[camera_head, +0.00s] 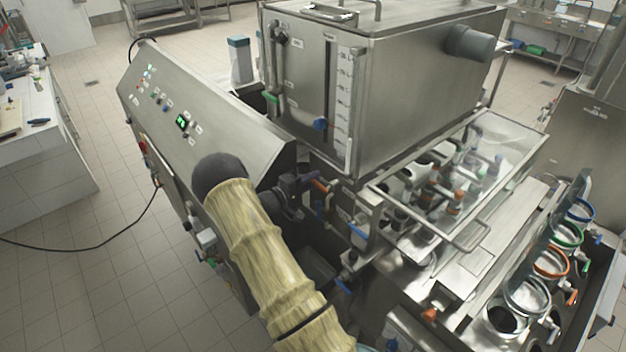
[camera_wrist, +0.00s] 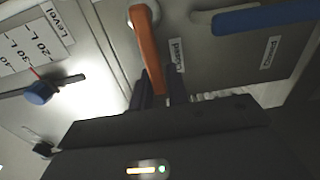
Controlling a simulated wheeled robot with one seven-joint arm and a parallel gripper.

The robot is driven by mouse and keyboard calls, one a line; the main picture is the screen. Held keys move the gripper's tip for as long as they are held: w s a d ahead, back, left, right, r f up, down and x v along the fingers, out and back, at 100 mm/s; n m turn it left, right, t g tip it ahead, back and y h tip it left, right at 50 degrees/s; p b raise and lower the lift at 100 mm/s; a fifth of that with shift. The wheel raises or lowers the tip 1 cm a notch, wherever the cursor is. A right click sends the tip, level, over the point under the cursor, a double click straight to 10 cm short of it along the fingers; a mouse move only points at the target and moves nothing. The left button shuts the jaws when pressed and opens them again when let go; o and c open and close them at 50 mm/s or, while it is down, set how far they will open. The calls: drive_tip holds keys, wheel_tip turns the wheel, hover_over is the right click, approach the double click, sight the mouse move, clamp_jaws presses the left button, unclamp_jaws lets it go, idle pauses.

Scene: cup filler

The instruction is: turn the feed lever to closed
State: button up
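The orange feed lever (camera_wrist: 150,50) hangs down in the picture from its pivot on a grey metal panel. A small label (camera_wrist: 178,55), seen upside down and probably reading closed, sits just right of it. My gripper (camera_wrist: 161,88) has its two dark fingers close together on either side of the lever's lower end, with little gap visible. The exact finger contact is partly hidden.
A blue lever (camera_wrist: 265,18) lies across the panel to the right. A blue knob (camera_wrist: 40,92) sits by the level scale on the left. The sloped control panel (camera_head: 200,120) stands left of my arm, and a clear guard (camera_head: 505,150) with metal rails lies to the right.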

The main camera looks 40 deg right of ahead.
drive_tip(key=o, duration=0.3)
drive_tip(key=shift+a, duration=0.1)
drive_tip(key=a+b, duration=0.6)
drive_tip(key=a, duration=1.1)
drive_tip(key=shift+s+a, duration=0.2)
drive_tip(key=shift+s, duration=0.2)
drive_tip(key=shift+w, duration=0.1)
